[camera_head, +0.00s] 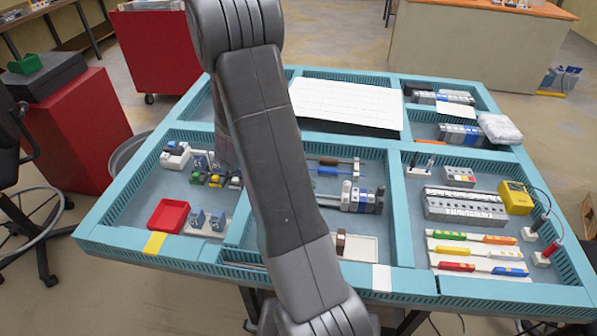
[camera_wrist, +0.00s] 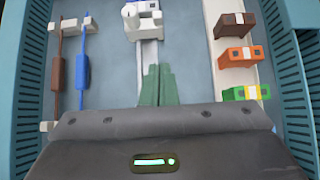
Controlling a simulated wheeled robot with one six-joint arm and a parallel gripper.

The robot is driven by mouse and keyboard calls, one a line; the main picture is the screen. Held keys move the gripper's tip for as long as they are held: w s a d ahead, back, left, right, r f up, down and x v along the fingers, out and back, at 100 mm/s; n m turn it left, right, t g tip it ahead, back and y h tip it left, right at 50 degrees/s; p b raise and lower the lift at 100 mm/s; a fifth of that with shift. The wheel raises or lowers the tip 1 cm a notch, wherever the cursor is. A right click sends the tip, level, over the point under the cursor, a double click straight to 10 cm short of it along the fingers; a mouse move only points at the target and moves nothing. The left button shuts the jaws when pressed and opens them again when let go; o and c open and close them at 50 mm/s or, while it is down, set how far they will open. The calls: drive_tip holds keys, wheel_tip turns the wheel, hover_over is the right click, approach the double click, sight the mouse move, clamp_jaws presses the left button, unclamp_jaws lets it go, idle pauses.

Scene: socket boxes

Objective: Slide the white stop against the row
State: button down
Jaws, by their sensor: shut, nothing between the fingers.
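The white stop (camera_wrist: 145,27) sits on the metal rail (camera_wrist: 149,56) at the top middle of the wrist view. In the head view the white stop (camera_head: 346,191) stands at the left end of the row of grey, white and blue terminal blocks (camera_head: 367,200). I cannot tell whether it touches the row. My gripper (camera_wrist: 157,84) is shut and empty. Its green fingertips are over the rail, below the stop in the wrist view, with a short stretch of bare rail between. My arm hides the gripper in the head view.
A brown tool (camera_wrist: 59,75) and a blue tool (camera_wrist: 82,72) lie on white holders left of the rail in the wrist view. Brown (camera_wrist: 234,24), orange (camera_wrist: 240,56) and green-yellow (camera_wrist: 246,92) blocks stand on a white strip to the right. Blue-green tray walls (camera_wrist: 22,70) flank both sides.

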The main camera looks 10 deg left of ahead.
sight(344, 197)
drive_tip(key=x, duration=0.4)
drive_tip(key=d+p, duration=0.1)
drive_tip(key=d, duration=0.2)
drive_tip(key=shift+d, duration=0.25)
drive_tip(key=shift+d+f, duration=0.1)
drive_tip(key=shift+d, duration=0.3)
drive_tip(key=shift+d+f+b, duration=0.1)
drive_tip(key=shift+d+b, duration=0.3)
drive_tip(key=shift+d, duration=0.25)
